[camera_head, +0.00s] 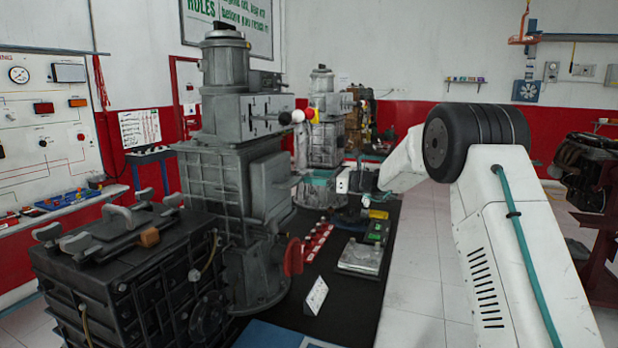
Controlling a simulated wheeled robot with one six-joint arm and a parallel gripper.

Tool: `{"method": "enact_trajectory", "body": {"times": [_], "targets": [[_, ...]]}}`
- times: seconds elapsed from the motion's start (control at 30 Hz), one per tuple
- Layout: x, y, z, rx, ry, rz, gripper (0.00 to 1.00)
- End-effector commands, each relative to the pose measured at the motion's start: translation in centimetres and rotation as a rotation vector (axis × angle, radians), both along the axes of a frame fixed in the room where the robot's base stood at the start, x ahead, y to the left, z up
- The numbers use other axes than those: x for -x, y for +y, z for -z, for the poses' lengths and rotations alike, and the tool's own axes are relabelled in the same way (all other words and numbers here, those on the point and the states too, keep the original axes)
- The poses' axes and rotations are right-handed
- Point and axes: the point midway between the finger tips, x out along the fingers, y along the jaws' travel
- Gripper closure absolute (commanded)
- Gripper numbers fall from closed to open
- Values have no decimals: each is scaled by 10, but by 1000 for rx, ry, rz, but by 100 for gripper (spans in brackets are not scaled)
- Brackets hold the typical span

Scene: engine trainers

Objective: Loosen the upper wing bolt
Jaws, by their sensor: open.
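Several grey wing-shaped bolts show on top of the black ribbed box at the left front, one at its left edge (47,232) and one at its back right corner (172,200). I cannot tell which one is the upper wing bolt. My arm comes in from the right, and my gripper (343,182) points left beside the tall grey machine (228,130). The gripper is small in the picture and looks open and empty. It is apart from the wing bolts on the black box, to their right. The far sides of the grey machine are hidden.
The black box (130,275) stands against the grey machine on a dark bench top (345,310). A red handwheel (293,256) sticks out at the machine's right. A white card (316,296) and a metal box (360,258) stand on the bench.

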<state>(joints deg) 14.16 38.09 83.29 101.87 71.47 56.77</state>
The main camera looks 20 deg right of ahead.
Motion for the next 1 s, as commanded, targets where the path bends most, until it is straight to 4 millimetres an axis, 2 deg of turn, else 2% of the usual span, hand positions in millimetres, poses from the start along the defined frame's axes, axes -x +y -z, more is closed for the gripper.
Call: {"method": "enact_trajectory", "body": {"times": [0.03, 0.2, 0.5, 0.53, 0.6, 0.7, 1.0], "targets": [[-4, 8, 0, 1, -2, -3, 38], [-14, 20, 0, 2, -1, -2, 38], [-16, 23, 0, 1, 0, -1, 38], [-16, 23, 0, 1, 0, -1, 41], [-16, 22, 0, 2, -1, -1, 60], [-16, 22, -1, 2, -1, -1, 83], [-16, 21, -1, 16, -20, 1, 83]]}}
